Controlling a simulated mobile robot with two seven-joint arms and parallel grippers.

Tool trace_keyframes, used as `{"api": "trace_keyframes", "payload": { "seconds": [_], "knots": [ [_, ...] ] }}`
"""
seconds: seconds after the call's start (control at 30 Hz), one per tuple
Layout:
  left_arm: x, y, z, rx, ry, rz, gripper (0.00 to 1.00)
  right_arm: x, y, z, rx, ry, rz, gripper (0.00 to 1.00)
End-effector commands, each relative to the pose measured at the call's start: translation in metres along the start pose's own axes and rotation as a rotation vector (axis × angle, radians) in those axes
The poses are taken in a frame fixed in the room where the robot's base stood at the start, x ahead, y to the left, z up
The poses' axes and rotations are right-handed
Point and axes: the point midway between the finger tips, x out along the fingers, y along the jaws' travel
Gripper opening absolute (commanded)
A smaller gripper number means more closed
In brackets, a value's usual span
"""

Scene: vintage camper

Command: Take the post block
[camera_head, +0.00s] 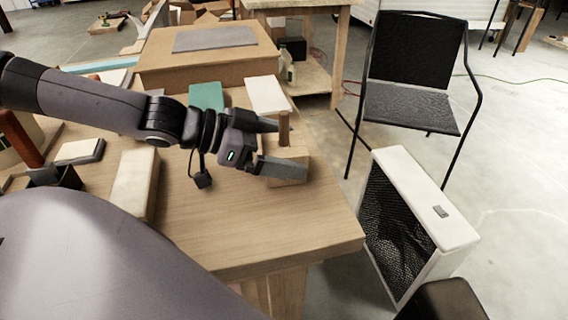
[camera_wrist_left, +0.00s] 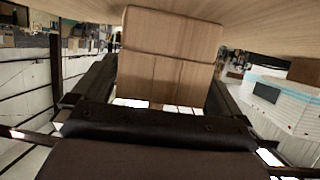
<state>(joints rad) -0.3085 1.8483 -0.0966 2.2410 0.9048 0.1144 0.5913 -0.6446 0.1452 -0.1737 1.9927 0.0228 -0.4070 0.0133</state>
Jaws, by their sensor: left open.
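The post block, a light wooden block (camera_head: 292,154) with a darker upright post (camera_head: 284,128), stands on the wooden table near its right edge. My left gripper (camera_head: 287,148) is open, with one finger behind the post and the other across the front of the block. In the left wrist view the wooden block (camera_wrist_left: 170,40) lies between the two spread fingers. I cannot tell whether a finger touches it. The near finger hides part of the block. My right gripper is not in view.
A white board (camera_head: 267,95) and a green item (camera_head: 206,97) lie behind the arm on the table (camera_head: 240,235). A pale block (camera_head: 135,182) lies to the left. The table's front right is bare. A black chair (camera_head: 412,105) and a white box unit (camera_head: 425,200) stand right of it.

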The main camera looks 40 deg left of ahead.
Motion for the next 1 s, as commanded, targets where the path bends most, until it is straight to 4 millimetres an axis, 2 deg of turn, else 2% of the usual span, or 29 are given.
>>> {"api": "trace_keyframes", "payload": {
  "seconds": [0.33, 0.37, 0.5, 0.53, 0.83, 1.0],
  "knots": [
    [0.002, 0.0, -0.001, 0.0, 0.0, 0.0, 1.0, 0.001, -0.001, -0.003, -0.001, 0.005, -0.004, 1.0],
    [0.002, 0.0, -0.001, 0.0, 0.0, 0.0, 0.97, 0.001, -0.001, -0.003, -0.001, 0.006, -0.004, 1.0],
    [0.002, 0.0, 0.0, 0.0, 0.0, 0.0, 0.51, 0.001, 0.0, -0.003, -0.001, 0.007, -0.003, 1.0],
    [0.002, 0.0, 0.0, 0.0, 0.0, 0.0, 0.43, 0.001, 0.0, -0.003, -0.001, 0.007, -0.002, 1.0],
    [0.002, 0.0, -0.002, 0.001, 0.001, 0.001, 0.43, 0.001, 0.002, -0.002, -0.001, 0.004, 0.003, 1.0],
    [-0.002, 0.0, -0.012, 0.003, 0.002, 0.001, 0.43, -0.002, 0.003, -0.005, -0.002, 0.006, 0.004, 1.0]
  ]
}}
